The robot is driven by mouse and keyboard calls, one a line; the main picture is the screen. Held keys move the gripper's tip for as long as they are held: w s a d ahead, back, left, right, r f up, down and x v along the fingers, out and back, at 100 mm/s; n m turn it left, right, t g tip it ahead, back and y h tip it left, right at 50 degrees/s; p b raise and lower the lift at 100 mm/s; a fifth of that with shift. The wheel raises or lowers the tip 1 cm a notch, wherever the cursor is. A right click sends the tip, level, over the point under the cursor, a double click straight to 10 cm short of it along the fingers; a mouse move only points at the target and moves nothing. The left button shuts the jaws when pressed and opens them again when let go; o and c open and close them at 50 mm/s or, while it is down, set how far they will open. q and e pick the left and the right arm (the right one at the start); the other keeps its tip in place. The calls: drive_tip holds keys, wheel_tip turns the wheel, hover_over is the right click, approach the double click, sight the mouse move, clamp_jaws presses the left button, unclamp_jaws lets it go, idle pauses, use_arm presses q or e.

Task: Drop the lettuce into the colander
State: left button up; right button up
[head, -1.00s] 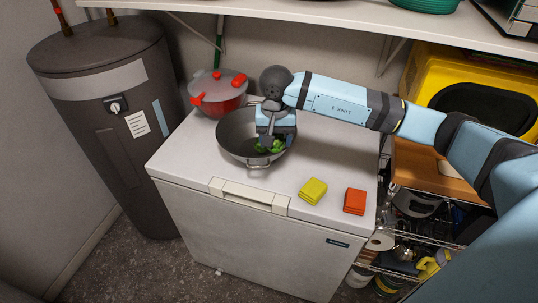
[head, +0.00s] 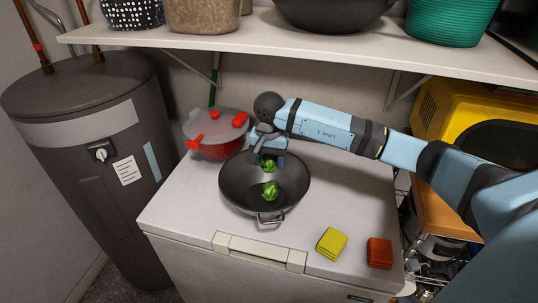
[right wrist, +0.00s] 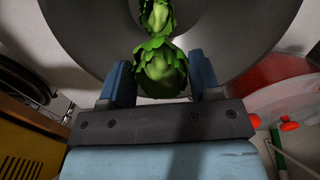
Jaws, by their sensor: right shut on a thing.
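My right gripper (head: 267,158) is shut on a green lettuce (head: 268,166), over the back part of a dark two-handled wok-like pan (head: 235,192). In the right wrist view the held lettuce (right wrist: 160,72) sits between the blue fingers, with the pan (right wrist: 230,35) beyond. A second lettuce (head: 270,190) lies in the pan; it also shows in the wrist view (right wrist: 156,16). I cannot tell for sure which vessel is the colander; a teal ribbed one (head: 452,20) stands on the shelf at upper right. My left gripper is not in view.
A red pot (head: 215,150) with a lid stands behind left of the pan on the white chest freezer (head: 190,215). Yellow (head: 331,243) and orange (head: 379,253) sponge-like blocks lie front right. The white shelf (head: 320,45) overhangs behind, holding a large dark bowl (head: 333,12) and other containers.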

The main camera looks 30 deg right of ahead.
sight(269, 159)
drive_tip(key=shift+f+b, duration=0.4)
drive_tip(key=shift+f, duration=1.2)
drive_tip(key=o, duration=1)
drive_tip(key=shift+w+r, duration=0.1)
drive_tip(key=shift+r, duration=0.45)
wheel_tip(269, 159, up, 6)
drive_tip(key=shift+r+b, duration=0.25)
drive_tip(key=shift+b, duration=0.35)
